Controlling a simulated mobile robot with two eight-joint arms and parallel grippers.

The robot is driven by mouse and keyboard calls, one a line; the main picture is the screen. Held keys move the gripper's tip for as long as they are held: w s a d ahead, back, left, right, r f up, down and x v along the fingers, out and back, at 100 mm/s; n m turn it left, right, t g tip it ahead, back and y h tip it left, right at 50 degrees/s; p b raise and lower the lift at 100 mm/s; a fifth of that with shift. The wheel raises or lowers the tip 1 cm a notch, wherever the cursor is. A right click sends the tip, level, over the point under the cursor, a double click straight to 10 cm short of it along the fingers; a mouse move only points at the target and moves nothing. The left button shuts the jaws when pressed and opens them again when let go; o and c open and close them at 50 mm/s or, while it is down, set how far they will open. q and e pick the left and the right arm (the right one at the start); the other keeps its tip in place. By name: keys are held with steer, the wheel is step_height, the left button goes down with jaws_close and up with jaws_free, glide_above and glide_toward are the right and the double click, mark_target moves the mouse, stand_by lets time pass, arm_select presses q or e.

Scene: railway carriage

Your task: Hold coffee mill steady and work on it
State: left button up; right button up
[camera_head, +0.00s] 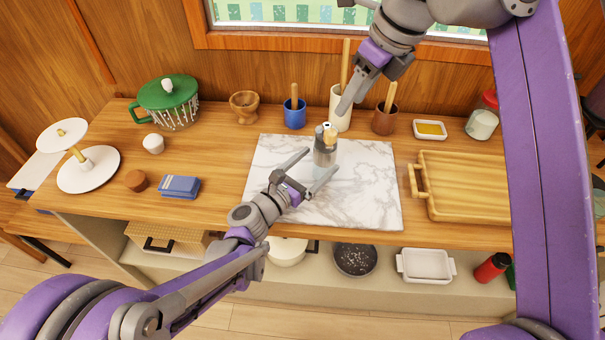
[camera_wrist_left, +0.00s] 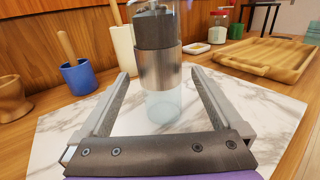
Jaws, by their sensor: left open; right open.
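The coffee mill (camera_head: 325,150) stands upright on the white marble board (camera_head: 365,190). It has a dark upper body, a metal band and a clear lower part, with a light knob on top. In the left wrist view the mill (camera_wrist_left: 158,68) stands between and beyond my open left fingers. My left gripper (camera_head: 308,170) is open, low over the board, with its fingers pointing at the mill's lower part; I cannot tell whether they touch it. My right gripper (camera_head: 352,97) is above and right of the mill, pointing down toward its top; its fingers look close together from this angle.
Behind the board stand a wooden mortar (camera_head: 244,104), a blue cup (camera_head: 295,113), a cream holder (camera_head: 340,106) and a brown cup (camera_head: 384,118). A wooden tray (camera_head: 470,187) lies right of the board. Blue packets (camera_head: 179,187) lie left. The board's front is clear.

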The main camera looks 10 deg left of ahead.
mark_target(317, 162)
arm_select(q)
steer(key=shift+x, duration=1.6)
